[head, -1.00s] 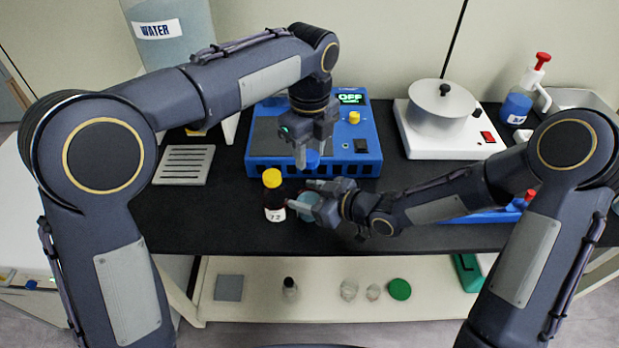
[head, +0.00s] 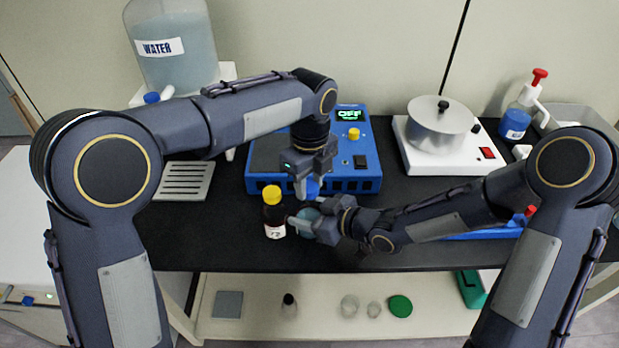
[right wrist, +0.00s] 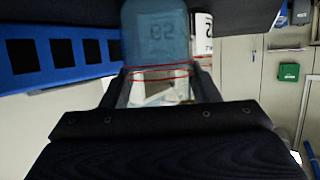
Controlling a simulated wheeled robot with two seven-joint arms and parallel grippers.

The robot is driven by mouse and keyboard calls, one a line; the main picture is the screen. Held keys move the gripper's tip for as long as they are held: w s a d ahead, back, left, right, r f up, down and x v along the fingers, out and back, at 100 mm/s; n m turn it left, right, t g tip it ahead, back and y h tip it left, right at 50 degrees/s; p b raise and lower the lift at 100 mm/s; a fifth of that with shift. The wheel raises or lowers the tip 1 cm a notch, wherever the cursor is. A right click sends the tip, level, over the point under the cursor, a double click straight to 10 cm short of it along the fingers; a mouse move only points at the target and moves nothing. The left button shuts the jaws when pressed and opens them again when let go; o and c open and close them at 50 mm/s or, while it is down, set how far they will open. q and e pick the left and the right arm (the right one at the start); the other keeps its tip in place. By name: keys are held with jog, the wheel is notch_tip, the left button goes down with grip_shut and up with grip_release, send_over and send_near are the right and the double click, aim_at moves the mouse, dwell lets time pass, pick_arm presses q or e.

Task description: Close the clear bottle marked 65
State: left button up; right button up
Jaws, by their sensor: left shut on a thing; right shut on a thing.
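The clear bottle marked 65 (head: 309,216) holds blue liquid and sits low in front of the blue machine. In the right wrist view the bottle (right wrist: 155,45) stands between the fingers, its number seen reversed through the glass. My right gripper (head: 302,222) is shut on it from the right. My left gripper (head: 306,190) points down directly above the bottle, shut on a blue cap (head: 313,186). The cap is at or just over the bottle's mouth; I cannot tell whether they touch. The mouth is hidden by the cap and the left fingers.
A dark bottle with a yellow cap (head: 273,212) stands close left of the held bottle. The blue machine (head: 362,182) reading OFF is right behind. A white heater with a pot (head: 440,128) stands back right. A slotted rack (head: 184,181) lies left.

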pick_arm(q)
jog(key=shift+f, duration=0.4)
jog(key=shift+f, duration=0.55)
jog(key=m, duration=0.7)
jog(key=shift+a+f, duration=0.1)
jog(key=m, duration=0.5)
jog(key=shift+m, duration=0.3)
jog(key=m, duration=0.4)
